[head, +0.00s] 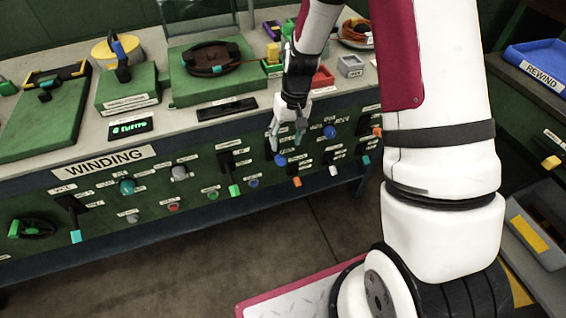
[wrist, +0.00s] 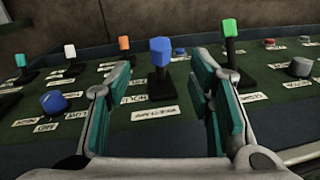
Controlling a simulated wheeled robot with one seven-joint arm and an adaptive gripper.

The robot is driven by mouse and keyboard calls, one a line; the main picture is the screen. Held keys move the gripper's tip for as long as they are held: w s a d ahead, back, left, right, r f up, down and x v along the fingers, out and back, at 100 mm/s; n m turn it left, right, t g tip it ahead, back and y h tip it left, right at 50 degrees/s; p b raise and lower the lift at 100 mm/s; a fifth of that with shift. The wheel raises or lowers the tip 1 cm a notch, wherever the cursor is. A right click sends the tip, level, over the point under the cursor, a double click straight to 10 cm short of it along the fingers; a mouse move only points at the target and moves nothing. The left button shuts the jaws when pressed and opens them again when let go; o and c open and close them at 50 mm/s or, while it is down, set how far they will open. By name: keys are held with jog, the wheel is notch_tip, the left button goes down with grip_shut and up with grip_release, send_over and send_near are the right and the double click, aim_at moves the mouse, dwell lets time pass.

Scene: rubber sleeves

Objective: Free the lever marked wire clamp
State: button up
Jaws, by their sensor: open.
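The clamp wording is too small or upside down to read in either view, so I cannot tell which lever is marked wire clamp. A blue-handled lever (wrist: 160,55) stands upright on a black base, beyond and between my fingers in the wrist view. It also shows in the head view (head: 281,159), just below my gripper. My gripper (head: 287,135) is open and empty, over the sloping front panel; its teal-padded fingers flank the blue lever in the wrist view (wrist: 163,78). I cannot tell whether they touch it.
A green-handled lever (wrist: 230,38) stands close by the right finger. A round blue knob (wrist: 54,102) is left of the left finger. Orange (wrist: 124,44), white (wrist: 70,50) and teal (wrist: 20,60) levers stand farther left. The WINDING bench (head: 105,160) carries several fixtures; floor in front is clear.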

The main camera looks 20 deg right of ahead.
aim_at(282, 159)
jog(key=f, duration=0.3)
jog(key=a+f, duration=0.1)
jog(key=f, duration=0.6)
jog(key=shift+w+a+f+b, duration=0.1)
jog(key=shift+a+f+b, duration=0.1)
jog(key=shift+b, duration=0.1)
jog(key=shift+c, duration=0.6)
grip_shut()
